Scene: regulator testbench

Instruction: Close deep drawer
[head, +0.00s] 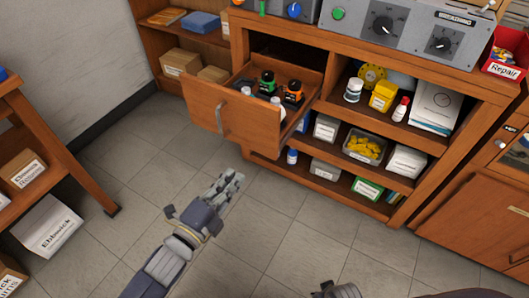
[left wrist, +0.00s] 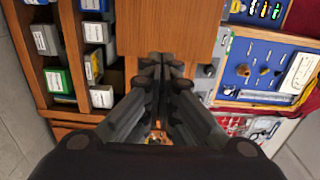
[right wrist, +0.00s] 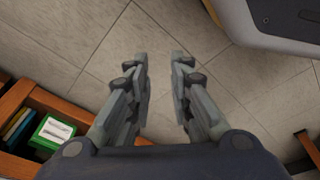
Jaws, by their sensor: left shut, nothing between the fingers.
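The deep drawer (head: 240,122) is pulled out of the wooden bench in the head view, with a grey vertical handle (head: 219,118) on its front. Inside stand a green-and-black bottle (head: 267,82), an orange-and-black bottle (head: 293,92) and some white-topped items (head: 275,103). My left gripper (head: 236,178) is shut and empty, below and in front of the drawer in the picture, apart from it. Its fingertips meet in the left wrist view (left wrist: 160,65). My right gripper (head: 335,289) shows only partly at the bottom edge. In the right wrist view (right wrist: 160,65) its fingers are apart, with nothing between them.
Open shelves (head: 385,145) with bottles, boxes and a bin of yellow items (head: 364,147) stand right of the drawer. Grey test equipment (head: 390,25) sits on the bench top. A wooden rack (head: 60,145) stands at left. The tiled floor (head: 130,160) between is clear.

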